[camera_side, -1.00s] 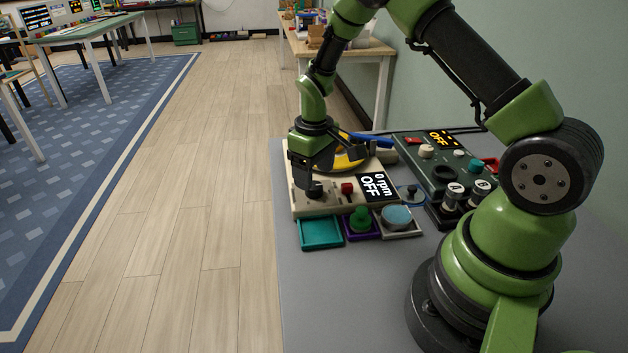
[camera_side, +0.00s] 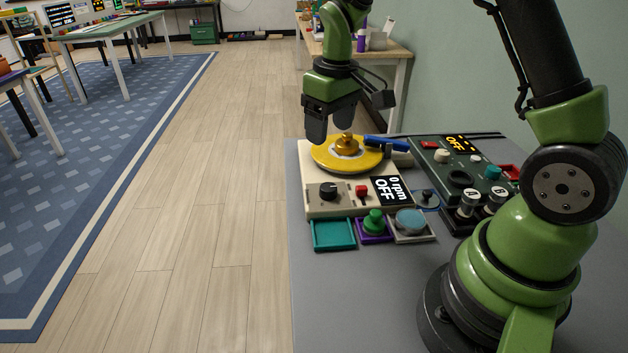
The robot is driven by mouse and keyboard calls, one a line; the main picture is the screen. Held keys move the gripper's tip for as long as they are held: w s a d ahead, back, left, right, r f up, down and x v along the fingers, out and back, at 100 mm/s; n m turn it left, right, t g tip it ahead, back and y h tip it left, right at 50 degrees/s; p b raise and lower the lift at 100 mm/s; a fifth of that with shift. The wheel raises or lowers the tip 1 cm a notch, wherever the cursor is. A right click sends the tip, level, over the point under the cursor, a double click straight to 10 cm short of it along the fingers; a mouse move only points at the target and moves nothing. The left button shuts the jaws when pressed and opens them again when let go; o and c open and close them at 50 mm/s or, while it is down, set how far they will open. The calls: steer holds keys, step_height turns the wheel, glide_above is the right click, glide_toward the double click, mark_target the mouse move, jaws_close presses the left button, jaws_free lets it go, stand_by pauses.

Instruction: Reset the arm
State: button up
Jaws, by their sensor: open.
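My gripper (camera_side: 331,124) is open and empty. It hangs with its fingers down above the back left of a cream machine (camera_side: 312,205), near a yellow disc (camera_side: 326,158) with a brass-coloured knob at its centre. I cannot tell how much height separates the fingers from the disc. The machine's front carries a black dial (camera_side: 328,191), a red switch (camera_side: 361,191) and a display (camera_side: 391,189) reading "0 rpm OFF".
In front of the machine are an empty teal tray (camera_side: 333,235), a purple tray with a green piece (camera_side: 374,221) and a pale tray with a blue round piece (camera_side: 410,221). A dark green control box (camera_side: 440,176) reading "OFF" stands right. The grey tabletop (camera_side: 350,300) is clear in front.

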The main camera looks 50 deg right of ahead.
steer(key=s+a+r+m+t, duration=0.25)
steer(key=s+a+r, duration=0.25)
steer(key=s+r, duration=0.45)
steer(key=s+a+r+m+t+y, duration=0.1)
steer(key=s+a+r+t, duration=0.3)
steer(key=s, duration=0.4)
steer(key=shift+s+r+y, duration=0.15)
steer(key=shift+s+y, duration=0.2)
steer(key=shift+y, duration=0.15)
